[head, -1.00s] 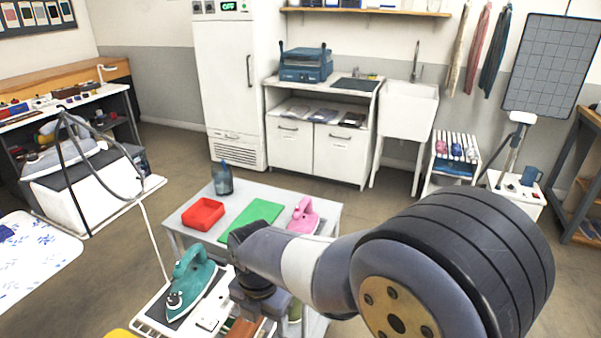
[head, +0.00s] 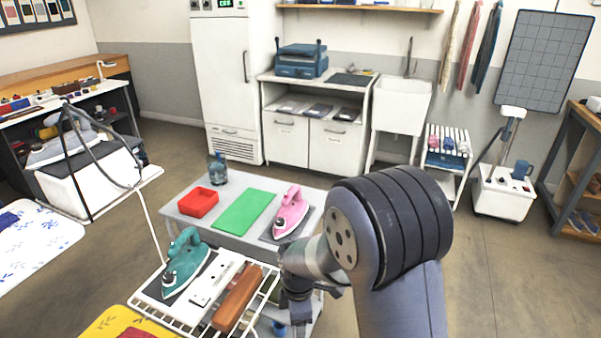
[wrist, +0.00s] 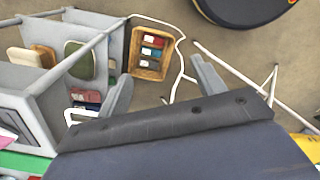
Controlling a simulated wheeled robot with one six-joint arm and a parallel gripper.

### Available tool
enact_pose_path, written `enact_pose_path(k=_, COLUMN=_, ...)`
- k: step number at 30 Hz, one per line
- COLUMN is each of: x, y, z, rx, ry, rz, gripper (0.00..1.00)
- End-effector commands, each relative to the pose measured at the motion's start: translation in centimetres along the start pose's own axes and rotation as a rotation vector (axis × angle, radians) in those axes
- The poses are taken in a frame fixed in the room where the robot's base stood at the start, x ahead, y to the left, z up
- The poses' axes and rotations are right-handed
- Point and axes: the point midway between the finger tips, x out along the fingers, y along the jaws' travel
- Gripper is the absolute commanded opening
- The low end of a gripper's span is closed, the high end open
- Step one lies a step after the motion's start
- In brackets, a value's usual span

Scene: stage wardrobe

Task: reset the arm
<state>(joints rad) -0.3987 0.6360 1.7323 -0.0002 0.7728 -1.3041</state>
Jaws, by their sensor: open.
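My arm rises at the lower right of the head view and bends at a large dark joint. Its wrist end hangs beside the white wire rack (head: 160,318), in front of the grey table. In the wrist view my gripper (wrist: 160,70) has its two fingers wide apart, with nothing between them. Below it are the floor and a wicker basket (wrist: 150,50) holding several small packs. In the head view the fingertips are not clear.
The rack holds a teal iron (head: 186,262) and a brown wooden piece (head: 237,298). Floor at the right (head: 490,270) is clear.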

Motion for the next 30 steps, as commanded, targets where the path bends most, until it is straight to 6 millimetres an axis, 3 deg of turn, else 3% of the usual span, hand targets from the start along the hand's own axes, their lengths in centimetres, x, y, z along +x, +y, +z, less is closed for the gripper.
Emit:
enact_pose_path(k=15, x=5.6, y=0.9, z=5.2, rx=0.542, ry=-0.001, rz=-0.003, gripper=0.65)
enact_pose_path(k=30, x=10.8, y=0.4, z=10.1, rx=1.064, ry=-0.002, rz=-0.004, gripper=0.65)
